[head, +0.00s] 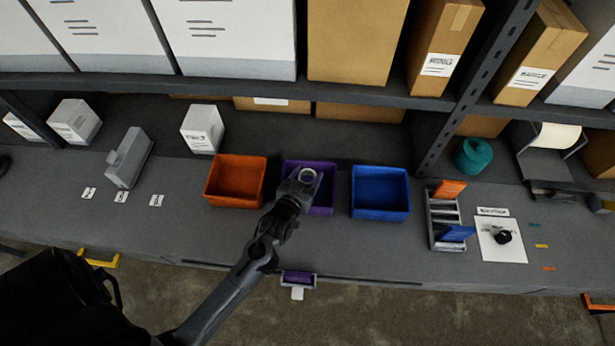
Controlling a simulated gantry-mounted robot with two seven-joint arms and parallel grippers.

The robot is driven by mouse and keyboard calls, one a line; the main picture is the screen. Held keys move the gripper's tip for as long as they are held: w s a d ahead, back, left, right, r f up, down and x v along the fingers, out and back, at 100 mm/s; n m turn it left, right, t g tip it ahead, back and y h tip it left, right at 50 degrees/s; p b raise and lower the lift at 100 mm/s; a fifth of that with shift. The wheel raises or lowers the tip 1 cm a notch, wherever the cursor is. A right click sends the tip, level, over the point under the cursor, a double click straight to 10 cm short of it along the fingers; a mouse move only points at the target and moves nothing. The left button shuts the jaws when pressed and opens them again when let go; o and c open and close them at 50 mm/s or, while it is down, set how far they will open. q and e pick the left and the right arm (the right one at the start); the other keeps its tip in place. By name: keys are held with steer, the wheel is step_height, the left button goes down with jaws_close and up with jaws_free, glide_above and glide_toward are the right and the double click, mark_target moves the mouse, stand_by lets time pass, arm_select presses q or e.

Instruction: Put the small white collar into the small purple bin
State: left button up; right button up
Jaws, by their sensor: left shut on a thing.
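The small white collar (308,176) is a pale ring held at the tip of my left gripper (301,183). The gripper is shut on it. The small purple bin (324,202) stands on the bench between an orange bin and a blue bin. The collar and gripper show over the purple bin's left part and hide some of its inside. I cannot tell how high the collar is above the bin floor. My right gripper is not in view.
The orange bin (235,182) is close on the left and the blue bin (380,193) close on the right. A shelf (350,93) with boxes runs above the back. A slotted rack (443,222) and a white sheet (500,240) lie to the right. The bench front is mostly clear.

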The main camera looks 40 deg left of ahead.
arm_select(q)
steer(key=shift+f, duration=0.15)
steer(key=shift+f, duration=0.5)
steer(key=o, duration=1)
steer(key=shift+r, duration=0.1)
